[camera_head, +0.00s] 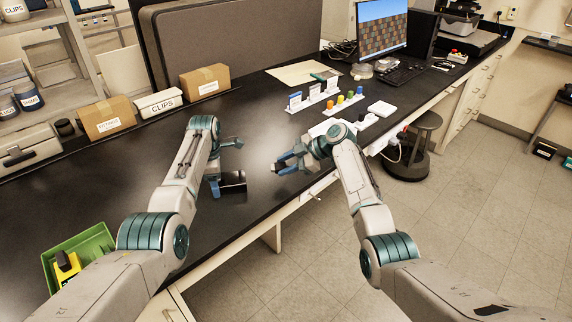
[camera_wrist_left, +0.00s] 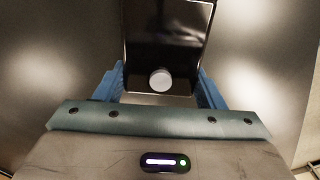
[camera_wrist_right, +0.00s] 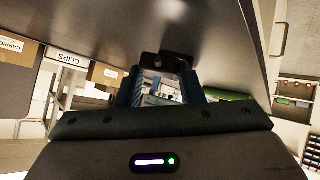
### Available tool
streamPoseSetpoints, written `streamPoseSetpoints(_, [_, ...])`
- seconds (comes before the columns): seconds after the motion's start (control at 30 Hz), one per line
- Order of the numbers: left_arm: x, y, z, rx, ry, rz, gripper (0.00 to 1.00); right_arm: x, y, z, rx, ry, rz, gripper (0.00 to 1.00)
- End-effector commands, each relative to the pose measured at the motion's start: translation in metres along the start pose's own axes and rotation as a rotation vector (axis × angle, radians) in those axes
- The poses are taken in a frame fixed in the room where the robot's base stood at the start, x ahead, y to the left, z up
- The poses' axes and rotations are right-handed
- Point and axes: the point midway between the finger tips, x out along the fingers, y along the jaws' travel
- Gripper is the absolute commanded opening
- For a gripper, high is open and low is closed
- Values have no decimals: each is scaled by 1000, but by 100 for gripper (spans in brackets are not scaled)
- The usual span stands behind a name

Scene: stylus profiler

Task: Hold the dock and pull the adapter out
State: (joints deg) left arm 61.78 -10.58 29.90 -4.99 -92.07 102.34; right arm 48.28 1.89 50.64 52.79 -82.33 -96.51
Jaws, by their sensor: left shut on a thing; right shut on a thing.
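The dock (camera_head: 235,180) looks like a glossy black block on the dark bench. It also shows in the left wrist view (camera_wrist_left: 165,40), with a round white spot on its near face. My left gripper (camera_head: 222,188) is shut on it, blue fingers (camera_wrist_left: 161,80) at its two sides. My right gripper (camera_head: 280,166) is to the right of the dock, apart from it, near the bench's front edge. In the right wrist view its fingers (camera_wrist_right: 162,72) are shut on a shiny, reflecting piece (camera_wrist_right: 162,84), apparently the adapter. A dark part with a hole shows just beyond; its link to that piece is unclear.
Labelled white racks (camera_head: 312,97) and coloured-cap bottles (camera_head: 340,101) stand behind my right arm. Boxes (camera_head: 107,117) line the back left. A green tray (camera_head: 80,252) lies at front left. The bench between the dock and the boxes is clear.

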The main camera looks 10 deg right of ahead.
Motion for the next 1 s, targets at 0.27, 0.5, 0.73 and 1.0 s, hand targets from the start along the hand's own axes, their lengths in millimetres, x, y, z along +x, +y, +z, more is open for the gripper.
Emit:
streamPoseSetpoints(0.27, [0,0,0,0,0,0,9,0,0,0,0,0,0,0])
streamPoseSetpoints(0.5, [0,0,0,0,0,0,89,0,0,0,0,0,0,0])
streamPoseSetpoints(0.73, [-2,0,0,0,0,1,89,0,0,0,0,0,0,0])
streamPoseSetpoints(1.0, [-41,1,0,0,-1,4,89,0,0,0,0,0,0,0])
